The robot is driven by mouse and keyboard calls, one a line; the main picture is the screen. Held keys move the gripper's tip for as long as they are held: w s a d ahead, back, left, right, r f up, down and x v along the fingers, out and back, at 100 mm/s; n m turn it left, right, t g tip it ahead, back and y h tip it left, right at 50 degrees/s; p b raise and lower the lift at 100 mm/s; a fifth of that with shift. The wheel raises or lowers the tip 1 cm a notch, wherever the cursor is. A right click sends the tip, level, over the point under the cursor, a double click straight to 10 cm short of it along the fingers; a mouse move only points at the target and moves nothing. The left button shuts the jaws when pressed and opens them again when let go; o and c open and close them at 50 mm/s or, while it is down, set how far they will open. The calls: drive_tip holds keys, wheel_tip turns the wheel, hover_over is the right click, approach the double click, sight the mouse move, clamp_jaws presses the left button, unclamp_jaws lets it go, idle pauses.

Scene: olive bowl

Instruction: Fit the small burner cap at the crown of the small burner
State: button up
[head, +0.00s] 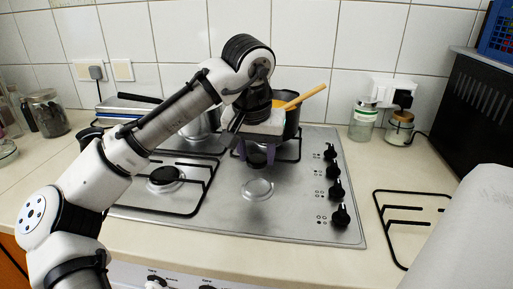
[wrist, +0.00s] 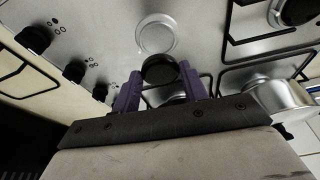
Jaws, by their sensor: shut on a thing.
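My gripper (head: 256,160) is shut on the small burner cap, a dark round disc (head: 257,157), holding it between its purple fingers above the hob. In the wrist view the cap (wrist: 160,69) sits between the fingertips (wrist: 159,78) of my gripper. The small burner (head: 257,188) is a bare, pale metal ring on the steel hob, in front of and below the cap in the head view. In the wrist view the burner ring (wrist: 156,34) shows whole, just beyond the cap and apart from it. The underside of the cap is hidden.
A black grate (head: 198,205) surrounds a capped burner (head: 165,178) to the left. A pot (head: 291,122) with a wooden spoon stands behind my gripper. Several black knobs (head: 341,215) line the hob's right side. A loose grate (head: 405,222) lies on the right counter.

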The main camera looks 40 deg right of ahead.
sight(256, 166)
drive_tip(key=shift+f+b, duration=1.05)
drive_tip(key=shift+f, duration=1.5)
drive_tip(key=shift+p, duration=1.05)
drive_tip(key=shift+f, duration=0.8)
idle(0.7)
drive_tip(key=shift+p, duration=0.8)
idle(2.1)
